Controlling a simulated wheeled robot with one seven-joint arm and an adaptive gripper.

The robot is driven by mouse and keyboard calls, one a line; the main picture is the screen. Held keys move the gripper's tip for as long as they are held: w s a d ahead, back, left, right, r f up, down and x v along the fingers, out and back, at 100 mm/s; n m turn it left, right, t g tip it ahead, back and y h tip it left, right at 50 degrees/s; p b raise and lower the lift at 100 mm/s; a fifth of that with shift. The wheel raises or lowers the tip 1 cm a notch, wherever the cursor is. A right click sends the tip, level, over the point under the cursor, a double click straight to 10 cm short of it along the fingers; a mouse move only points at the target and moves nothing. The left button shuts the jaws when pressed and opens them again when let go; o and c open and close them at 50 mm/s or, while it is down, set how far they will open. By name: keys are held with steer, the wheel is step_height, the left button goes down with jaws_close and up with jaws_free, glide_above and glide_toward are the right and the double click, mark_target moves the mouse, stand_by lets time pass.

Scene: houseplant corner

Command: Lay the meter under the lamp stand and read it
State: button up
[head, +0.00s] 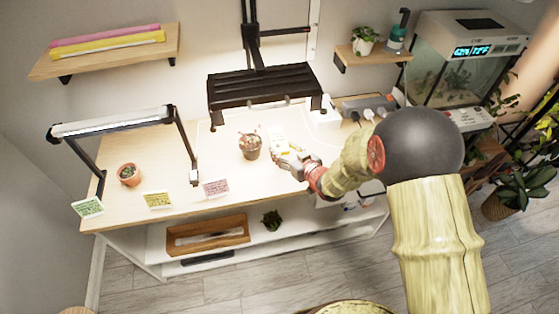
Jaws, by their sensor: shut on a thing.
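My gripper (287,158) reaches in from the right over the lit middle of the bench. It is shut on a small pale-and-yellow object (277,144), which looks like the meter; its face is too small to read. A lamp stand (112,122) with a white light bar on black legs stands on the left part of the bench, apart from my gripper. Another potted plant (250,150) stands just left of the meter.
A wide black lamp (262,84) hangs over the bench (222,185). Green, yellow (158,200) and pink (216,187) cards line the front edge. A power strip (366,106) lies at the right.

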steer(key=shift+w+a+f+b, duration=0.15)
steer(key=shift+w+a+f, duration=0.2)
steer(key=shift+f, duration=0.2)
steer(key=shift+w+a+f+b, duration=0.15)
steer(key=shift+w+a+f, duration=0.1)
steer(key=shift+a+f, duration=0.25)
steer(key=shift+w+f+b, duration=0.1)
steer(key=shift+f+b, duration=0.65)
steer(key=shift+f, duration=0.9)
steer(key=shift+f, duration=0.1)
steer(key=o, duration=1.4)
